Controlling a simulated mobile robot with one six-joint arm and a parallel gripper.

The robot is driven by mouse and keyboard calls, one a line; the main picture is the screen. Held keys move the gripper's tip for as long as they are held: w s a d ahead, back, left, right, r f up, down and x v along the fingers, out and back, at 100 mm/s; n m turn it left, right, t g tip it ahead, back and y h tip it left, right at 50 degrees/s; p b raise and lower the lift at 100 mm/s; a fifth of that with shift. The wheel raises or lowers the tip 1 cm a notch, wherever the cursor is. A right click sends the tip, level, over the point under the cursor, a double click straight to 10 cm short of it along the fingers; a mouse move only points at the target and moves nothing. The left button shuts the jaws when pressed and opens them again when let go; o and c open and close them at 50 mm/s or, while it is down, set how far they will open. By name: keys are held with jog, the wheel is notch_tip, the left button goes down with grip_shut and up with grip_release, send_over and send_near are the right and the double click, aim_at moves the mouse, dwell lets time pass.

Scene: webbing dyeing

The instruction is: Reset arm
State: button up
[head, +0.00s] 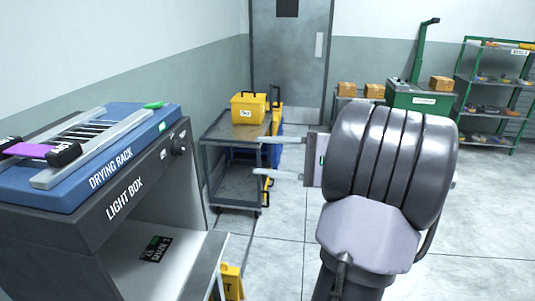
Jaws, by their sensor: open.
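My arm rises at the centre right, with its large dark ribbed joint close to the camera. My gripper (261,156) points left in front of the grey cart. Its two pale fingers are apart, with nothing visible between them. The gripper appears clear of the cart, but the distance between them is hard to judge.
A light box (125,205) with a blue drying rack (125,165) on top stands at left. A grey cart (215,150) carries a yellow case (248,108). Green shelves (490,95) and a green machine (418,98) stand at back right. Floor at right is clear.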

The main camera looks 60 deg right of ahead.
jog(key=w+a+f+n+g+y, duration=0.1)
jog(key=w+a+f+n+g, duration=0.15)
jog(key=a, duration=0.55)
jog(key=w+a+f+n+g, duration=0.15)
jog(key=a+g, duration=0.25)
jog(key=a, duration=0.4)
jog(key=w+a+f+n+g+y, duration=0.1)
jog(key=w+a+f+n+g, duration=0.2)
jog(key=a, duration=0.6)
jog(key=s+a+f+n+h, duration=0.2)
jog(key=s+a+n+h, duration=0.1)
jog(key=a, duration=0.3)
jog(key=s+a+f+n+g+h, duration=0.1)
jog(key=s+a+f+n+h, duration=0.2)
jog(key=s+a+n, duration=0.2)
jog(key=shift+s+a+f+h, duration=0.2)
jog(key=shift+a+h, duration=0.2)
jog(key=shift+a, duration=0.35)
